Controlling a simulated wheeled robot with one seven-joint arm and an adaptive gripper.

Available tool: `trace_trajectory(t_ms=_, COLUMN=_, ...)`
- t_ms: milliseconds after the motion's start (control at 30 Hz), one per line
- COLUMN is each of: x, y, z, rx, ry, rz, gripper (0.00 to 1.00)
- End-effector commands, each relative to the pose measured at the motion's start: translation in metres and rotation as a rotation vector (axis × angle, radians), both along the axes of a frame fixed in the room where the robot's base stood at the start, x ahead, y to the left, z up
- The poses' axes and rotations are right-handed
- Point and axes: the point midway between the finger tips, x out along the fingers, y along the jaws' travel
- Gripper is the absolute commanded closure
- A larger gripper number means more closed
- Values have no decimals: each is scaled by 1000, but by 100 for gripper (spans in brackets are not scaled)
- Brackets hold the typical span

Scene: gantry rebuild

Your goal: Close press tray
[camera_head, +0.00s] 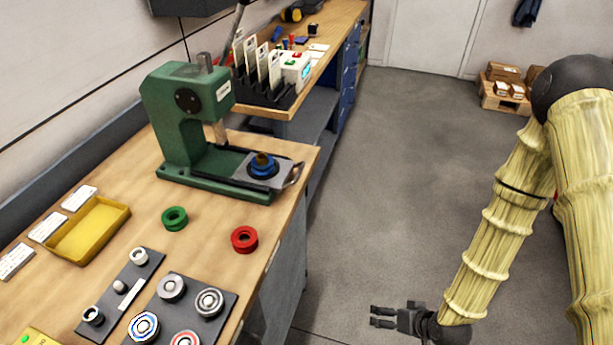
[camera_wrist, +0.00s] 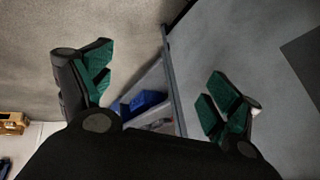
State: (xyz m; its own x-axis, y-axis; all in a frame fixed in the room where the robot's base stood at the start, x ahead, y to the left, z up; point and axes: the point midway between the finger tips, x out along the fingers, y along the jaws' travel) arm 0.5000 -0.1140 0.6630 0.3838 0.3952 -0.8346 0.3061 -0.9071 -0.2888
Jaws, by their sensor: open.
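The green press (camera_head: 185,115) stands on the wooden workbench (camera_head: 215,250). Its grey tray (camera_head: 238,170) is pulled out to the right, toward the bench edge, with a metal handle (camera_head: 294,174) at its outer end. My gripper (camera_head: 382,316) is open and empty over the floor, right of the bench and well apart from the tray. In the wrist view its two green-padded fingers (camera_wrist: 160,95) are spread with nothing between them.
A green ring (camera_head: 175,218) and a red ring (camera_head: 244,239) lie on the bench in front of the press. A yellow bin (camera_head: 90,228) and dark plates with several bearings (camera_head: 183,310) are nearer. A rack with cards (camera_head: 262,75) stands behind. The floor (camera_head: 385,190) beside the bench is clear.

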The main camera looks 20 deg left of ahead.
Motion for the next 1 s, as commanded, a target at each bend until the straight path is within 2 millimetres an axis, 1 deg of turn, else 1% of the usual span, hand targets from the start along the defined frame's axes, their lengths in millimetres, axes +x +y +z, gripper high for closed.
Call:
trace_trajectory(t_ms=33, x=31, y=19, z=10, rx=56, ry=-82, rz=47, gripper=10)
trace_trajectory(t_ms=100, x=67, y=46, z=34, rx=139, ry=-188, rz=124, gripper=10)
trace_trajectory(t_ms=167, x=94, y=69, z=57, rx=209, ry=-279, rz=193, gripper=10)
trace_trajectory(t_ms=200, x=110, y=84, z=75, rx=254, ry=-336, rz=239, gripper=10)
trace_trajectory(t_ms=267, x=130, y=105, z=102, rx=320, ry=-422, rz=313, gripper=10)
trace_trajectory(t_ms=300, x=141, y=118, z=121, rx=365, ry=-475, rz=365, gripper=10)
trace_trajectory(t_ms=367, x=155, y=136, z=150, rx=427, ry=-553, rz=445, gripper=10)
trace_trajectory(t_ms=400, x=162, y=147, z=170, rx=468, ry=-603, rz=500, gripper=10)
trace_trajectory(t_ms=467, x=169, y=162, z=198, rx=524, ry=-669, rz=581, gripper=10)
trace_trajectory(t_ms=500, x=172, y=170, z=215, rx=557, ry=-708, rz=633, gripper=10)
trace_trajectory(t_ms=600, x=174, y=185, z=252, rx=627, ry=-786, rz=751, gripper=10)
trace_trajectory(t_ms=700, x=173, y=193, z=278, rx=673, ry=-836, rz=843, gripper=10)
trace_trajectory(t_ms=833, x=170, y=199, z=296, rx=706, ry=-867, rz=913, gripper=10)
trace_trajectory(t_ms=1000, x=168, y=208, z=302, rx=716, ry=-875, rz=936, gripper=10)
